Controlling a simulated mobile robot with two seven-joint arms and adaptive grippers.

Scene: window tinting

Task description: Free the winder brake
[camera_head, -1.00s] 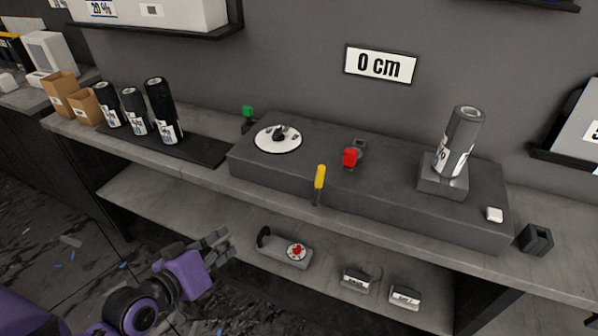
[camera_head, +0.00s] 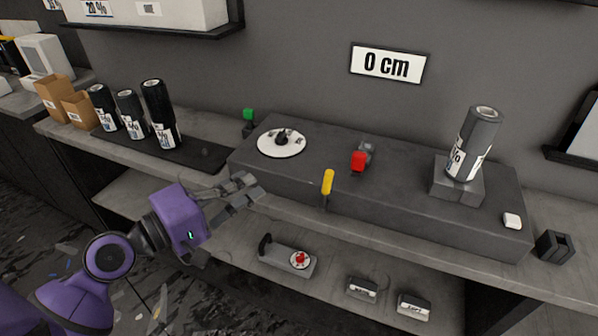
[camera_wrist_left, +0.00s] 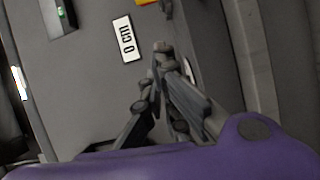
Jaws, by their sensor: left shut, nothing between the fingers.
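The winder is a long dark grey box (camera_head: 400,205) on the bench. It carries a white dial disc (camera_head: 281,143) with a dark hub on its left, a red-headed lever (camera_head: 359,160) in the middle, and a grey-and-white roll (camera_head: 474,144) upright in a holder at its right end. A yellow-handled lever (camera_head: 328,182) stands at its front face. I cannot tell which lever is the brake. My left gripper (camera_head: 252,187) is shut and empty, in front of the box's left end and left of the yellow handle. It also shows in the left wrist view (camera_wrist_left: 159,75). My right gripper is out of view.
Several dark film rolls (camera_head: 130,114) stand on a black mat at the left. A green button (camera_head: 249,115) is behind the box. A "0 cm" sign (camera_head: 388,64) hangs on the wall. The lower shelf holds a tool with a red-centred disc (camera_head: 300,259) and small labelled blocks (camera_head: 414,305).

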